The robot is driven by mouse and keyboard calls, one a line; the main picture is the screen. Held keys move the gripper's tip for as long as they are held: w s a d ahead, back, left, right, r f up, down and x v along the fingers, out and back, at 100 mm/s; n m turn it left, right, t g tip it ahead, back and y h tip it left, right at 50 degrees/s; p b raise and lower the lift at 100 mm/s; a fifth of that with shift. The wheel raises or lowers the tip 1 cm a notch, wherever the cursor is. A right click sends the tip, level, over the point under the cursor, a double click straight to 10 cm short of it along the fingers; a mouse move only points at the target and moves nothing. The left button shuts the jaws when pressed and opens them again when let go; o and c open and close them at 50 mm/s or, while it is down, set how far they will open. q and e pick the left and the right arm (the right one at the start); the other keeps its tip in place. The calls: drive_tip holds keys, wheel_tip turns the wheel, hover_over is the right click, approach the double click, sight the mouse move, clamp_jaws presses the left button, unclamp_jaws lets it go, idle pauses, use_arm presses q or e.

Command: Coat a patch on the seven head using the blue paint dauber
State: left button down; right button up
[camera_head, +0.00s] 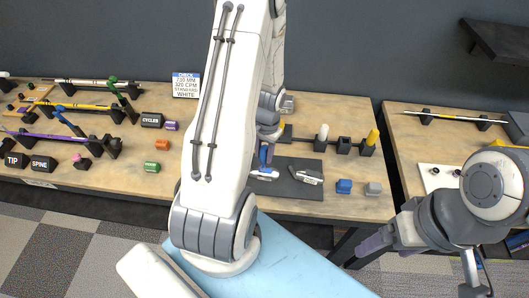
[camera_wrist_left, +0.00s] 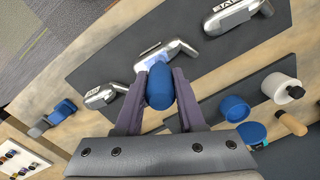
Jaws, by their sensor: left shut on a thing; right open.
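My left gripper (camera_wrist_left: 158,90) is shut on the blue paint dauber (camera_wrist_left: 159,88), seen from above as a blue rounded handle. The dauber's lower end is hidden; it is over or against a silver club head (camera_wrist_left: 182,47) with a pale blue-white area beside the dauber. I cannot tell whether they touch. Two other silver heads, one at the top (camera_wrist_left: 232,14) and one at the left (camera_wrist_left: 104,96), lie nearby; their lettering is too unclear to tell which is the seven. In the head view the blue dauber (camera_head: 263,155) shows beside my arm. My right gripper (camera_head: 376,242) is open and empty, away from the bench.
The heads lie on a dark mat (camera_head: 285,188). Blue (camera_head: 344,186) and grey (camera_head: 373,188) blocks stand at its right. Dark holders (camera_head: 344,146) stand behind, with white (camera_head: 323,132) and yellow (camera_head: 373,136) handles. Racked clubs and label blocks fill the bench's left.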

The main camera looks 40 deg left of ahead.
use_arm(q)
drive_tip(key=shift+s+d+r+p, duration=0.25)
drive_tip(key=shift+r+p, duration=0.35)
drive_tip(key=shift+r, duration=0.3)
drive_tip(key=shift+s+d+r+p, duration=0.2)
drive_tip(key=shift+r+p, duration=0.45)
drive_tip(key=shift+r, duration=0.25)
drive_tip(key=shift+s+d+r+p, duration=0.15)
drive_tip(key=shift+s+r+p, duration=0.1)
drive_tip(key=shift+r+p, duration=0.5)
drive_tip(key=shift+r, duration=0.2)
drive_tip(key=r, duration=0.1)
drive_tip(key=p, duration=0.1)
drive_tip(key=r+p, duration=0.1)
drive_tip(key=shift+s+d+r, duration=0.35)
